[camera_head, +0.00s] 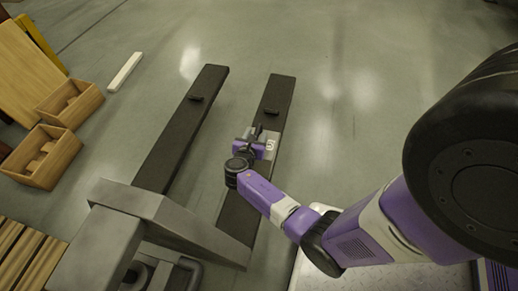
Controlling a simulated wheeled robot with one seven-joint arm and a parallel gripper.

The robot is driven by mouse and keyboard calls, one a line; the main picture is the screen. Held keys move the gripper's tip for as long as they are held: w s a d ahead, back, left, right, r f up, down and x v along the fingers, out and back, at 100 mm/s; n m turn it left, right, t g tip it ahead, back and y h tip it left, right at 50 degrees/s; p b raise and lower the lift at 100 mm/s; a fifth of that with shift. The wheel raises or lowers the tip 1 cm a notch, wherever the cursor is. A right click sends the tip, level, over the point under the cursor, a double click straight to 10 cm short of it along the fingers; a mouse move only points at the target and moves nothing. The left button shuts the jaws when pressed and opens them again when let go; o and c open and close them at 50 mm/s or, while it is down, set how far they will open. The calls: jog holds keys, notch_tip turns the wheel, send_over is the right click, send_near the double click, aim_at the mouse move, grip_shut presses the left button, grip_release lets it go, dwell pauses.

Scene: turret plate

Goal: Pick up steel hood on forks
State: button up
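Two long dark forks run up from a grey metal carriage (165,215): the left fork (180,130) and the right fork (277,95). A small light-grey metal piece (271,145), apparently the steel hood, lies on the right fork, partly hidden by my gripper. My gripper (257,132) is over the right fork at the hood's left side. Its fingers are small and dark here, and I cannot tell whether they touch the hood or are closed.
Wooden boxes (42,157) and a leaning wooden board (25,70) stand at the left. A white bar (125,72) lies on the floor. Slatted wood (25,258) is at the lower left. The grey floor (340,60) beyond the forks is clear.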

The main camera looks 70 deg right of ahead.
grip_shut()
dwell(1.2)
jog(key=shift+w+r, duration=0.1)
jog(key=shift+r, duration=0.05)
